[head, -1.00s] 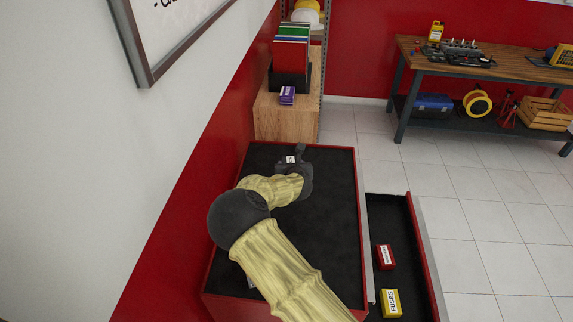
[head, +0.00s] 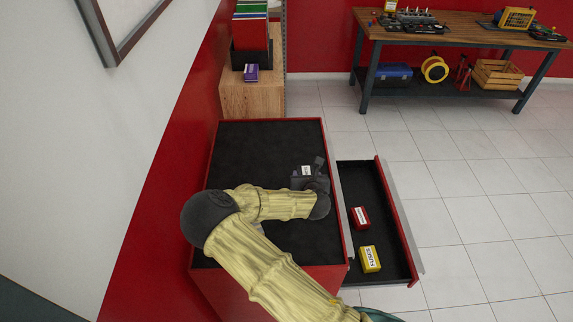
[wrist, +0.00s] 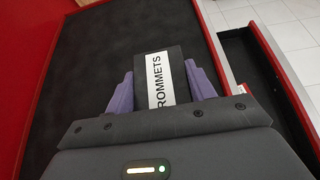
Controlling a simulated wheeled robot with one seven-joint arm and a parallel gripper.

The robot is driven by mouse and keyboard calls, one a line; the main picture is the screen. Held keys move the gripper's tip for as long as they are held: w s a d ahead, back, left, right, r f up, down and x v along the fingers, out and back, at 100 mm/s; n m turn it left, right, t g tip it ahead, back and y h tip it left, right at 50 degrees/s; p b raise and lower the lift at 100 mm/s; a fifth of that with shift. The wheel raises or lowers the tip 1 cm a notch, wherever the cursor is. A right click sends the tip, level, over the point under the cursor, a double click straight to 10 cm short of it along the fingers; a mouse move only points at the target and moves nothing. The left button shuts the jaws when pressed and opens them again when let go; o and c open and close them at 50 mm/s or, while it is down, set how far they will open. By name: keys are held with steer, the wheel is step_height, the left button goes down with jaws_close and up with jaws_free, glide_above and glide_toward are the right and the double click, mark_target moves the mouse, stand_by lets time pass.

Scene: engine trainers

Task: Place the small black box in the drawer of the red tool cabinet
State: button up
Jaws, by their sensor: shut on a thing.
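The small black box (wrist: 174,62) has a white label reading "ROMMETS" in the wrist view, with part of the word hidden. My gripper (wrist: 163,92) is shut on it, with a purple finger on each side. In the head view my gripper (head: 308,176) holds the box (head: 306,170) above the cabinet's black top, near its right edge. The red tool cabinet (head: 228,290) stands below my arm. Its drawer (head: 362,180) is open on the right side. It holds a red box (head: 360,217) and a yellow box labelled "FUSES" (head: 368,258) in its nearer half.
The drawer's far half is bare. A wooden cabinet (head: 250,98) with binders and a purple box (head: 251,72) stands behind the red one. A workbench (head: 460,35) is at the back right. A wall is close on the left. Tiled floor lies clear to the right.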

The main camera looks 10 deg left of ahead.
steer(key=s+d+f+m+h+b, duration=0.1)
steer(key=s+d+f, duration=0.1)
steer(key=d, duration=0.5)
steer(key=s+d+f+m+h+b, duration=0.1)
steer(key=s+d+f, duration=0.1)
steer(key=d, duration=0.5)
steer(key=s+d+f+h+b, duration=0.1)
steer(key=d+f, duration=0.3)
steer(key=d, duration=0.4)
steer(key=shift+s+m+b, duration=0.4)
steer(key=shift+s+b, duration=0.2)
steer(key=shift+s, duration=0.3)
steer(key=shift+d, duration=0.1)
